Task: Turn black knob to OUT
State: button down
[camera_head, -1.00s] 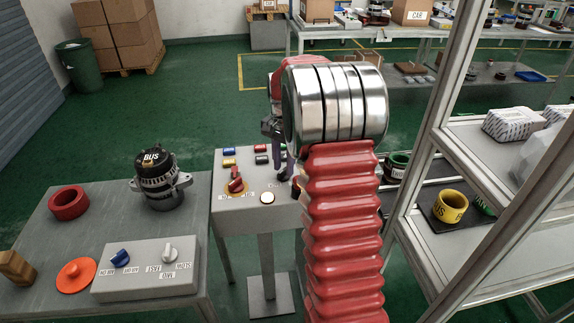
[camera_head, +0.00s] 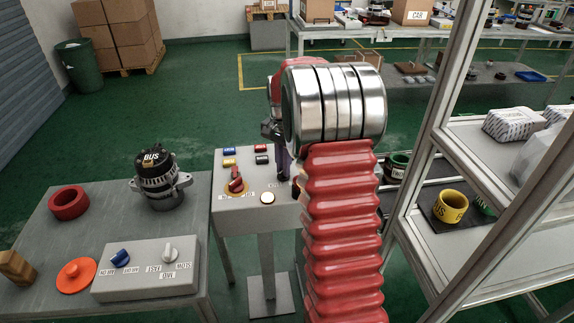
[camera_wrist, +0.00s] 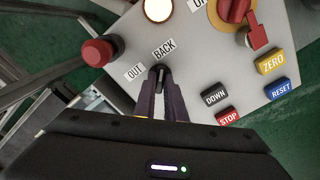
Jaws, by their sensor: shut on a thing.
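The black knob (camera_wrist: 161,73) is on the grey control panel, just below the labels OUT (camera_wrist: 135,72) and BACK (camera_wrist: 163,49) in the wrist view. My gripper (camera_wrist: 160,75) is shut on it, with a dark finger on each side. The fingers hide most of the knob, so I cannot tell exactly where its pointer stands.
A red round button (camera_wrist: 97,52) stands left of the knob, a white button (camera_wrist: 158,9) above it. A red rotary switch (camera_wrist: 240,15) and the DOWN (camera_wrist: 214,94), STOP, ZERO and RESET buttons lie to the right. A shelf frame (camera_head: 450,90) stands right of my arm.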

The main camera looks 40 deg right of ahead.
jog(key=shift+s+d, duration=0.1)
jog(key=shift+d, duration=0.35)
jog(key=shift+s+a, duration=0.1)
jog(key=shift+a, duration=0.25)
jog(key=shift+a+f+n, duration=0.1)
jog(key=shift+n, duration=0.3)
jog(key=n, duration=0.8)
jog(key=shift+s+n, duration=0.1)
jog(key=shift+n, duration=0.2)
jog(key=n, duration=0.4)
jog(key=shift+n, duration=2.3)
